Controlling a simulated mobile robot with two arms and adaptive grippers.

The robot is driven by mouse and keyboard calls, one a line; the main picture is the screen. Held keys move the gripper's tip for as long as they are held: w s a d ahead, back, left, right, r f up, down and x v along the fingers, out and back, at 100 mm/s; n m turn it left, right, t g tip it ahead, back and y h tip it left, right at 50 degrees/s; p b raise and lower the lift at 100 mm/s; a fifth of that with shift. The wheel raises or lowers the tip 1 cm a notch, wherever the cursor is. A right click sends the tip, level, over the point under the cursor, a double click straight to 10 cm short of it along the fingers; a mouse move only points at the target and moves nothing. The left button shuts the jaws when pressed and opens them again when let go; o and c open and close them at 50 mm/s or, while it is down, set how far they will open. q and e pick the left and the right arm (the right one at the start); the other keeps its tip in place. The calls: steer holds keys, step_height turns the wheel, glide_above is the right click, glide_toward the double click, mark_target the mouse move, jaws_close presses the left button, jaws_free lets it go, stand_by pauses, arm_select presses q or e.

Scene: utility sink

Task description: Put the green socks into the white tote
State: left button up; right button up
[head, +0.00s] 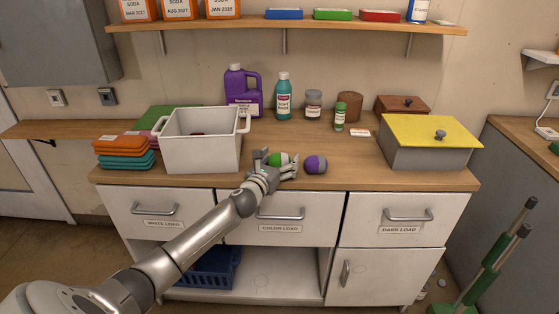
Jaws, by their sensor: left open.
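The green socks (280,159) are a rolled ball, green with a grey part, on the wooden counter. My left gripper (276,165) is open at the ball, with its fingers on either side of it; I cannot tell whether they touch it. The fingers and hand hide part of the ball. The white tote (201,156) stands on the counter to the left of the gripper, open at the top with a handle at each side. Something dark lies inside it, mostly hidden by the wall. My right gripper is not in view.
A purple and grey sock ball (316,165) sits just right of the gripper. Folded cloths (124,152) lie left of the tote. A purple jug (243,90), a teal bottle (283,98) and jars stand behind. A grey box with a yellow lid (429,142) is at the right.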

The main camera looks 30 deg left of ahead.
arm_select(q)
steer(key=shift+f, duration=0.1)
steer(key=shift+s, duration=0.15)
steer(key=s+d, duration=0.1)
steer(key=s, duration=0.9)
steer(key=shift+s+d+r, duration=0.2)
steer(key=shift+d+r, duration=0.15)
